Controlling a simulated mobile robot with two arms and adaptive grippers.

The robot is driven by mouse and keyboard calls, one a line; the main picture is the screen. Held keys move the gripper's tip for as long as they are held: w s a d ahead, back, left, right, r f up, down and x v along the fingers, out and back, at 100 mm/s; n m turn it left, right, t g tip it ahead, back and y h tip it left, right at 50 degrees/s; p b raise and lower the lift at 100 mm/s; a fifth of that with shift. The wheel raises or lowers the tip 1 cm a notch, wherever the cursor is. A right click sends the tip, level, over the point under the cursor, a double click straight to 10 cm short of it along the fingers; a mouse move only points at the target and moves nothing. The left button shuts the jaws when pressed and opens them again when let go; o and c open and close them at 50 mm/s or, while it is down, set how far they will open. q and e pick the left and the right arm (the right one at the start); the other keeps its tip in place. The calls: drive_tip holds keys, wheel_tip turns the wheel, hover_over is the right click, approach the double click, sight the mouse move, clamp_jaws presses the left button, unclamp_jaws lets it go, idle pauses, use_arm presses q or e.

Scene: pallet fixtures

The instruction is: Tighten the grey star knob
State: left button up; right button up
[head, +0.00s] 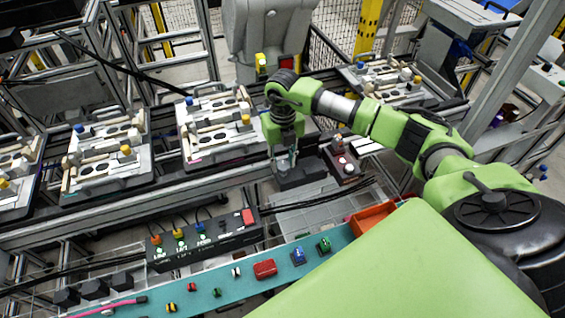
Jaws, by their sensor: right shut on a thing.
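My left gripper is not in view.
Pallet fixtures (195,157) with coloured knobs stand left and right of the gripper. In front are a black control box (205,240), a teal strip (220,290) with small parts, and an orange tray (371,218).

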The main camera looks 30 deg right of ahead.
sight(284, 164)
drive_tip(key=m+b, duration=0.1)
drive_tip(key=m, duration=0.5)
drive_tip(key=shift+d+m, duration=0.15)
drive_tip(key=shift+m, duration=0.15)
drive_tip(key=m, duration=0.3)
drive_tip(key=shift+r, duration=0.1)
drive_tip(key=shift+d+m, duration=0.1)
drive_tip(key=shift+m, duration=1.6)
drive_tip(key=o, duration=0.8)
drive_tip(key=shift+s, duration=0.1)
wheel_tip(284, 164, up, 12)
